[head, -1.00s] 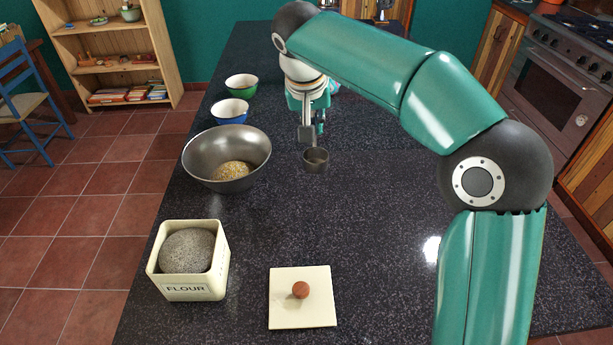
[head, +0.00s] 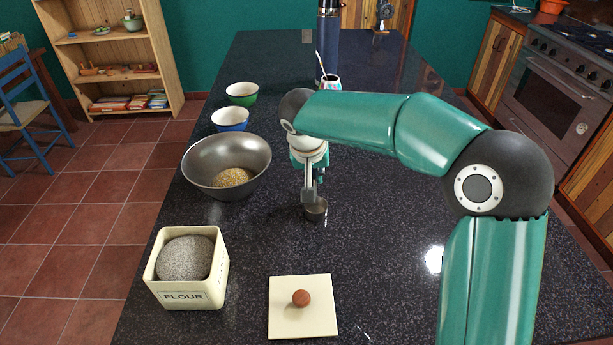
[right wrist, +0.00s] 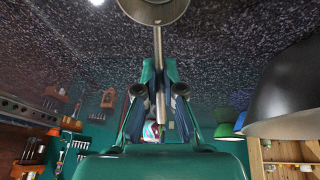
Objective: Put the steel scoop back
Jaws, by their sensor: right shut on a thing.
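The steel scoop (head: 317,211) is a small round metal cup on a straight handle. My right gripper (head: 309,185) is shut on its handle, and the cup hangs below the fingers, low over the dark counter; I cannot tell whether it touches. In the right wrist view the scoop (right wrist: 153,10) is at the top edge, its handle running down between the fingers (right wrist: 158,82). The cream FLOUR tin (head: 192,293) stands open at front left, with grey speckled contents rising near its rim. Its cream square lid (head: 285,322) with a brown knob lies to its right. My left gripper is not in view.
A steel bowl (head: 208,160) with a yellowish grainy heap stands left of the gripper. A blue bowl (head: 230,118) and a green bowl (head: 242,94) stand behind it. A blue flask (head: 328,40) and a patterned cup (head: 331,83) stand farther back. The counter between scoop and lid is clear.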

